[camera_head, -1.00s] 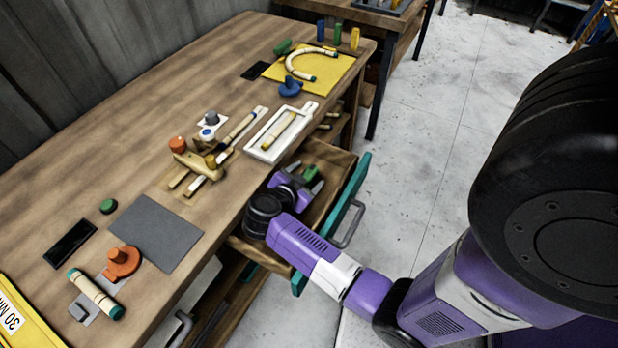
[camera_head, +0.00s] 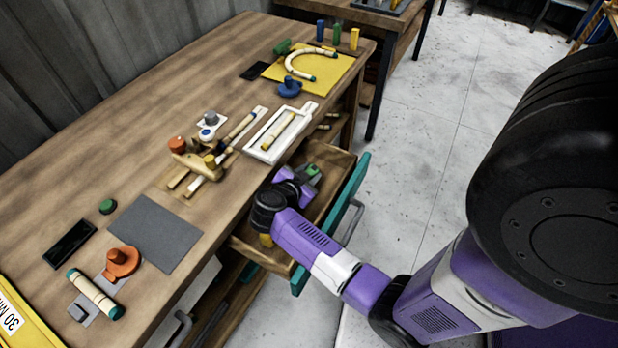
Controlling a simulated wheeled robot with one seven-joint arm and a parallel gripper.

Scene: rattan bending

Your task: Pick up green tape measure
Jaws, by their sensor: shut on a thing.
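The green tape measure (camera_head: 313,170) is in the open drawer (camera_head: 340,160), near its far end. My gripper (camera_head: 308,180) reaches into the drawer from the near side, and its fingers are shut on the tape measure. My wrist and fingers hide part of it. I cannot tell whether the tape measure still touches the drawer floor.
The drawer's teal front (camera_head: 333,222) with a grey handle (camera_head: 352,222) stands out over the floor. The workbench (camera_head: 150,120) edge is close to my wrist. A white tray (camera_head: 280,132) lies on the bench just above the drawer.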

